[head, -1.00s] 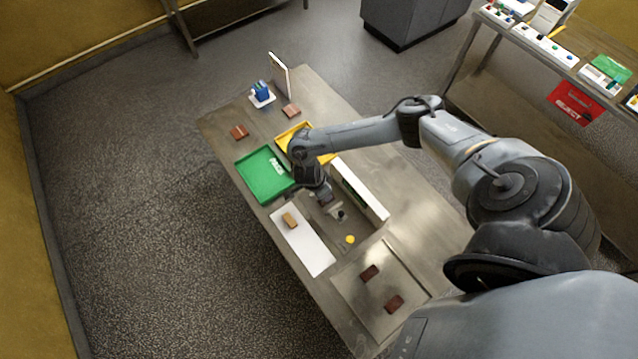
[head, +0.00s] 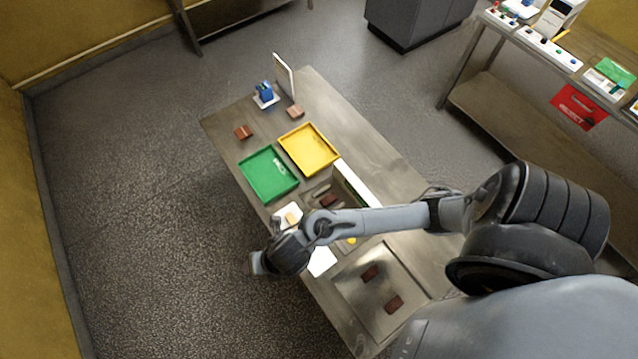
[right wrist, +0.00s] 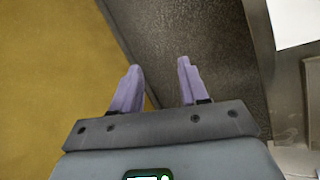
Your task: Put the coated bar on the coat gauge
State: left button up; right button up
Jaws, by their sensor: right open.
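A dark brown coated bar (head: 329,200) lies in the grey recess beside the long white-edged panel (head: 357,184), mid-table. Two more brown bars (head: 370,272) (head: 393,304) lie on the metal plate at the near end, and two reddish-brown bars (head: 243,132) (head: 295,111) lie at the far end. I cannot tell for sure which fixture is the coat gauge; a small blue device on a white base (head: 264,93) stands at the far end. My right gripper (head: 258,264) is past the table's left edge; the right wrist view shows its fingers (right wrist: 157,88) apart and empty. My left gripper is not in view.
A green tray (head: 268,190) and a yellow tray (head: 325,164) sit mid-table. A white board (head: 321,262) with a tan bar (head: 292,219) is partly hidden by my right arm. An upright panel (head: 284,76) stands at the far end. Open floor lies left of the table.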

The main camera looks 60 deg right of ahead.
jog(key=s+d+r+m+g+h, duration=0.1)
jog(key=s+d+m, duration=0.4)
jog(key=m, duration=0.7)
jog(key=s+d+r+m+h, duration=0.1)
jog(key=s+d+r+m, duration=0.3)
jog(key=d+m, duration=0.4)
jog(key=s+m, duration=0.1)
jog(key=m, duration=0.4)
jog(key=shift+d+r+g+h, duration=0.25)
jog(key=shift+r+g+h, duration=0.05)
jog(key=shift+r+g, duration=0.1)
